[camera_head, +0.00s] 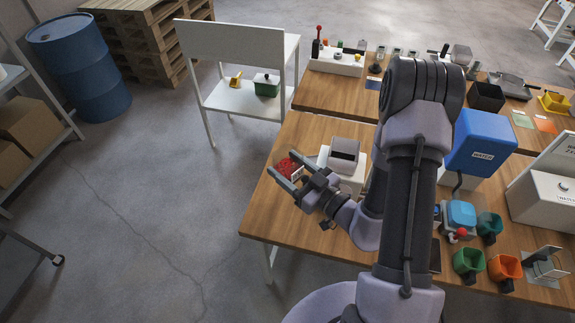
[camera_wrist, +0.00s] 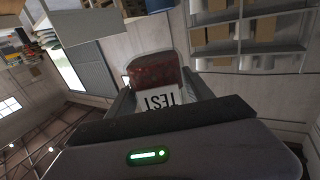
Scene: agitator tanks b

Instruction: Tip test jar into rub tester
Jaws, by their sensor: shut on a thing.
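My gripper (camera_head: 284,174) is shut on the test jar, left of the white machine near the table's left edge. The test jar (camera_head: 284,167) shows as a red patch with a white label beside my fingers, partly hidden by them. In the wrist view the jar (camera_wrist: 158,72) sits between my two fingers, with dark red contents and a white label reading TEST upside down in the picture. Its tilt is hard to tell. A white machine (camera_head: 352,183) with a grey top and a dark opening, possibly the rub tester, stands just right of my gripper, partly behind my arm.
A blue hopper (camera_head: 482,140), a green cup (camera_head: 468,262) and an orange cup (camera_head: 505,266) stand on the table right of my arm. A rear table (camera_head: 310,93) holds small instruments. A white stand (camera_head: 230,98) is behind left. Floor left of the table is clear.

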